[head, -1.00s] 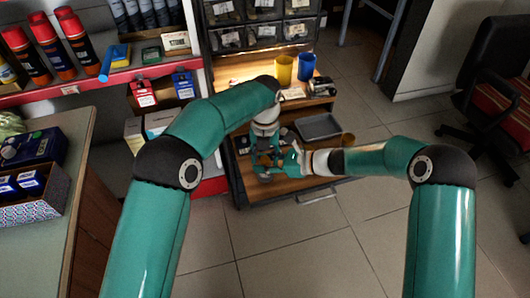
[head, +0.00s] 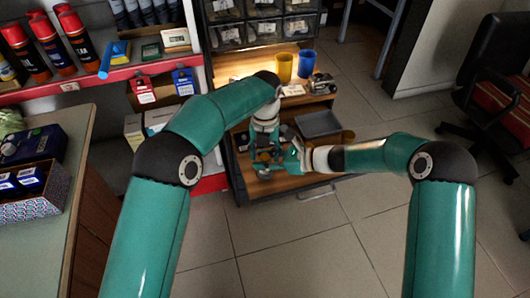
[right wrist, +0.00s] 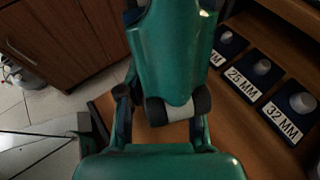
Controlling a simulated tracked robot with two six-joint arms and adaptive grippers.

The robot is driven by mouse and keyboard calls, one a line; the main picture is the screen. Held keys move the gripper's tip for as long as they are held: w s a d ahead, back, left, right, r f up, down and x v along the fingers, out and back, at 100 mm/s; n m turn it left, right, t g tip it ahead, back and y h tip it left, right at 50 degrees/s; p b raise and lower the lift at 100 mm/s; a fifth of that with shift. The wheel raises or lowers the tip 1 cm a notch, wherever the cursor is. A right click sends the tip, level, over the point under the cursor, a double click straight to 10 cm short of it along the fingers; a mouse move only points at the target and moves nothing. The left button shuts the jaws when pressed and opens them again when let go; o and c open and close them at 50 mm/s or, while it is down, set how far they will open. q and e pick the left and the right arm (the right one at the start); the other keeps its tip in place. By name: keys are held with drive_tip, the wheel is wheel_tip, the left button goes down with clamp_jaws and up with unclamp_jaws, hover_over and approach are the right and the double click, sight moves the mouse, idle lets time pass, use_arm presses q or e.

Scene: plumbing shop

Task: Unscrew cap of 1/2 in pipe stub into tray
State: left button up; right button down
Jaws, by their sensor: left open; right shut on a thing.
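In the head view my left gripper (head: 264,154) reaches down over the wooden bench and is open. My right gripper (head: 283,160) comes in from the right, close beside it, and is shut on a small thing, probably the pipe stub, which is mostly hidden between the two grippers. The cap cannot be made out. In the right wrist view the teal body of my left gripper (right wrist: 175,50) fills the space just past the right fingers and hides what they hold. The grey tray (head: 320,124) lies on the bench, behind and right of the grippers; it looks empty.
A yellow cup (head: 284,68) and a blue cup (head: 306,63) stand at the bench's back. Dark holders labelled 25 MM (right wrist: 243,82) and 32 MM (right wrist: 285,115) stand right of the grippers in the wrist view.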

use_arm(q)
drive_tip(key=shift+r, duration=2.15)
use_arm(e)
drive_tip(key=c, duration=0.7)
unclamp_jaws()
drive_tip(key=shift+d, duration=0.1)
